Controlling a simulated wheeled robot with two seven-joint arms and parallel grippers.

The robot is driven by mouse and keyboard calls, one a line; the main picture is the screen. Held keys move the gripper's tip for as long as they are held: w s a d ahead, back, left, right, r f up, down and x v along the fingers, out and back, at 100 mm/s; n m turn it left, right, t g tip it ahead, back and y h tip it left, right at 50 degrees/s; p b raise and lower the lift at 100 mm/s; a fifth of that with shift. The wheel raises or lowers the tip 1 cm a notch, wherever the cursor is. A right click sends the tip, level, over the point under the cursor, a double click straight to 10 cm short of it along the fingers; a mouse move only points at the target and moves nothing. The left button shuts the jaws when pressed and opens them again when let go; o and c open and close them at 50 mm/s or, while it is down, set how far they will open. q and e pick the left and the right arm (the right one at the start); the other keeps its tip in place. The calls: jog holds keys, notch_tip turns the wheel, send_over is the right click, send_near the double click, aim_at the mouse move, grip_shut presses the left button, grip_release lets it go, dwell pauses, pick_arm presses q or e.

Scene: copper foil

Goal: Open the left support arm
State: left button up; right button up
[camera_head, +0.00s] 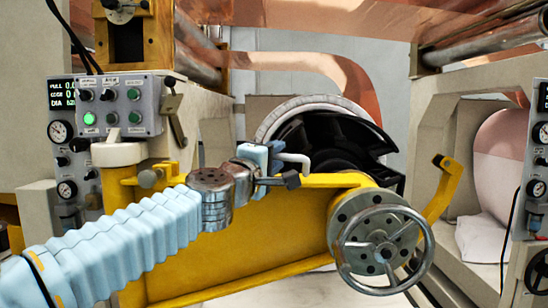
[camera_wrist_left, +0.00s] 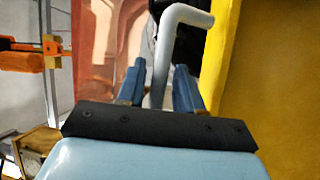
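The left support arm (camera_head: 235,235) is a big yellow arm with a steel handwheel (camera_head: 381,249) at its right end. A light grey bent handle (camera_head: 294,158) stands at its upper edge. My left gripper (camera_head: 270,160) is at this handle. In the left wrist view, the grey handle (camera_wrist_left: 187,15) rises between my two blue fingers (camera_wrist_left: 160,78) and bends right at the top. The fingers stand apart on either side of it, with narrow gaps visible. Part of the handle is hidden by the gripper in the head view. My right gripper is not in view.
A grey button panel (camera_head: 118,106) with a lit green button stands above my left forearm. A black core chuck (camera_head: 335,145) is behind the yellow arm. Another yellow bracket (camera_head: 443,190) is at the right. Copper foil (camera_head: 300,62) runs overhead.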

pick_arm(q)
grip_shut()
